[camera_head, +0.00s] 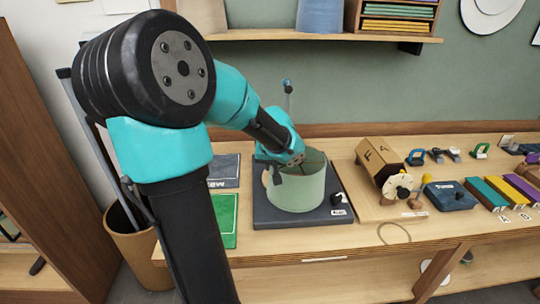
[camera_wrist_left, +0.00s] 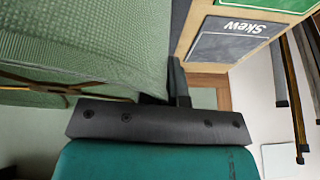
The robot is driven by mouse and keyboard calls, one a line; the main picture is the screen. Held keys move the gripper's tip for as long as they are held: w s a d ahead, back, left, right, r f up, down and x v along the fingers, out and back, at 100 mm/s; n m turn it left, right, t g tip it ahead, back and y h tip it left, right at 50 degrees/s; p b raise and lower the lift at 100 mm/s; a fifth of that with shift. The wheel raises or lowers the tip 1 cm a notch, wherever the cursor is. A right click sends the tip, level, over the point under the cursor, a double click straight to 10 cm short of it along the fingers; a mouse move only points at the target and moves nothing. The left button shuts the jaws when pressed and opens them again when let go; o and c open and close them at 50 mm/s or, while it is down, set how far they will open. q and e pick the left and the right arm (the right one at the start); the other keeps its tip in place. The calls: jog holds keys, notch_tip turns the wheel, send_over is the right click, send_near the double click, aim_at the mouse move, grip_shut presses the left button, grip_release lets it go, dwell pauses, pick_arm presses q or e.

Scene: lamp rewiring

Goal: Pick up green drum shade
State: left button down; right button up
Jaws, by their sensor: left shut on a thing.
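The green drum shade (camera_head: 298,191) stands upright over the dark base board on the workbench in the head view. Its open top faces up and its inner frame shows. My left gripper (camera_head: 285,170) reaches down to the shade's rim at its upper left and is shut on it. In the left wrist view the shade's woven green side (camera_wrist_left: 100,40) fills the upper left, right against the gripper (camera_wrist_left: 175,85). The fingertips are partly hidden by the shade. My right gripper is not in view.
The dark base board (camera_head: 270,216) lies under the shade. A green mat (camera_head: 223,218) and a grey "Skew" mat (camera_head: 224,170) lie to the left. A wooden box (camera_head: 380,160) with a pale dial stands to the right. A wall shelf (camera_head: 300,34) hangs above.

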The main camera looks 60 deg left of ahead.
aim_at(271, 171)
pick_arm(q)
jog(key=shift+s+d+r, duration=0.1)
jog(key=shift+s+d, duration=0.25)
jog(key=shift+d, duration=0.45)
jog(key=shift+s+d+r, duration=0.1)
jog(key=shift+s+d, duration=0.2)
jog(key=shift+d, duration=0.45)
jog(key=shift+f, duration=0.1)
